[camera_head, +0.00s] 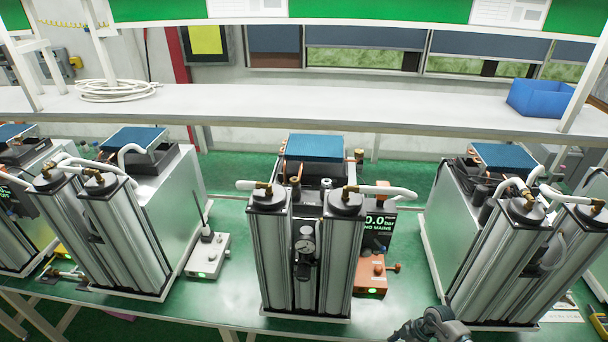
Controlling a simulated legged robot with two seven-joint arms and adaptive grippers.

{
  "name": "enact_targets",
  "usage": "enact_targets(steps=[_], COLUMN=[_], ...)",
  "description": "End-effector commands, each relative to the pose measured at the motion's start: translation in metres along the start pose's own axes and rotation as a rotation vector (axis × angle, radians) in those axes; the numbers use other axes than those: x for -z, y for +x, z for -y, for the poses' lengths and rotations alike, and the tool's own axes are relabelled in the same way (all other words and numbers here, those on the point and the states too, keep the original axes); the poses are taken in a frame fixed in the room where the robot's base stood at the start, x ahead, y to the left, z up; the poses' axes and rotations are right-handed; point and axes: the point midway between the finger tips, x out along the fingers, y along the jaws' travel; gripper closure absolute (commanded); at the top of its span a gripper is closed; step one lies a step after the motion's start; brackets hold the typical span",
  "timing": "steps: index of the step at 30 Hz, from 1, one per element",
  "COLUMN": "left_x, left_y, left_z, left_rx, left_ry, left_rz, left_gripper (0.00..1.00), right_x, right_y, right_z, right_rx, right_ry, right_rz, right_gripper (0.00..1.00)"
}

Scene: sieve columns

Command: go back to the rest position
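The sieve column units stand on the green bench. The middle unit (305,250) has two upright silver columns, a round gauge between them and a dark display reading "0.0 bar" and "NO MAINS". A unit to the left (125,235) and one to the right (505,260) also have paired silver columns with white hoses. My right gripper (430,326) shows partly at the bottom edge, in front of and between the middle and right units, apart from both. Its fingers are not clear enough to tell open from shut. My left gripper is not in view.
The green bench (225,285) has bare strips between the units. A grey box with an antenna (208,255) and an orange box (370,276) stand on it. A white shelf (330,108) runs behind, with a coiled cable (115,91) and a blue bin (538,99).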

Motion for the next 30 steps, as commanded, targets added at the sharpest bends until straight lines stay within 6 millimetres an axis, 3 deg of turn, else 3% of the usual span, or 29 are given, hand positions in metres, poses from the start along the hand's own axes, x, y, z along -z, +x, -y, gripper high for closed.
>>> enact_targets(steps=[1, 6, 8, 11, 12, 14, 17, 21, 25, 30], left_x=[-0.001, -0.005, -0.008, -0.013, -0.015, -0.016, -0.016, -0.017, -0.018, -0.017], left_y=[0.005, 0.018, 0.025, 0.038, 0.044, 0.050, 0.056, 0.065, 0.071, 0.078], left_z=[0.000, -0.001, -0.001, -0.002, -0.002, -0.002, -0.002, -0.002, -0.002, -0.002], left_rx=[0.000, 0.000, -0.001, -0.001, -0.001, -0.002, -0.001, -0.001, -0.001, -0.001], left_ry=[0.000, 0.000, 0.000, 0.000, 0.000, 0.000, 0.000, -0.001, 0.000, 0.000], left_rz=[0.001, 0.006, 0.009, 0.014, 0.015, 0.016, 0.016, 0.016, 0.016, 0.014], left_gripper=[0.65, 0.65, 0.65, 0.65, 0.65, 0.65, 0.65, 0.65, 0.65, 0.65], right_x=[0.009, 0.045, 0.051, 0.034, 0.014, -0.017, -0.063, -0.110, -0.133, -0.136], right_y=[0.020, 0.081, 0.106, 0.160, 0.187, 0.220, 0.268, 0.329, 0.374, 0.413], right_z=[0.003, 0.002, 0.000, 0.003, 0.012, 0.031, 0.078, 0.167, 0.262, 0.373], right_rx=[-0.012, -0.156, -0.251, -0.471, -0.565, -0.663, -0.732, -0.712, -0.619, -0.456], right_ry=[-0.003, 0.028, 0.081, 0.263, 0.372, 0.513, 0.704, 0.924, 1.087, 1.233], right_rz=[-0.076, -0.382, -0.486, -0.590, -0.581, -0.524, -0.386, -0.171, 0.017, 0.201], right_gripper=[0.54, 0.54, 0.54, 0.54, 0.54, 0.54, 0.54, 0.54, 0.54, 0.54])
